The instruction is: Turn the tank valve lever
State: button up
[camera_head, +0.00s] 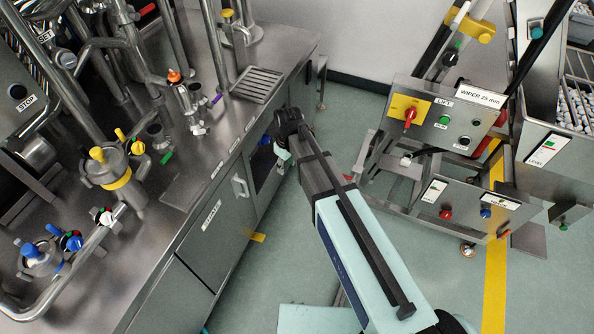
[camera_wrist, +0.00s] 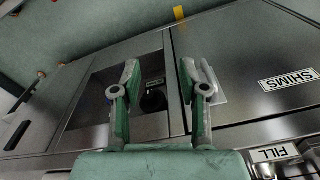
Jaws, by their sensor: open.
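My gripper (camera_wrist: 159,72) is open and empty in the wrist view, its two greenish fingers apart in front of a recessed opening (camera_wrist: 100,88) in the steel cabinet. A dark round part (camera_wrist: 153,100) shows in the opening, between the fingers; I cannot tell what it is. In the head view my gripper (camera_head: 283,155) is beside the cabinet opening (camera_head: 262,163), partly hidden by my arm. A small blue part (camera_head: 266,138) shows inside that opening. No lever is clearly marked as the tank valve lever, and I cannot tell which part it is.
A pale door handle (camera_head: 240,187) sticks out left of the opening; it also shows close to the right finger in the wrist view (camera_wrist: 214,82). The steel counter (camera_head: 180,190) carries pipes and valves. A control panel (camera_head: 435,115) stands right. Floor (camera_head: 245,285) between is mostly clear.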

jog(key=shift+s+d+f+m, duration=0.35)
jog(key=shift+d+f, duration=0.25)
jog(key=shift+d, duration=0.1)
jog(key=shift+s+d+f+m, duration=0.25)
jog(key=shift+s+d+f, duration=0.05)
jog(key=shift+d+f, duration=0.35)
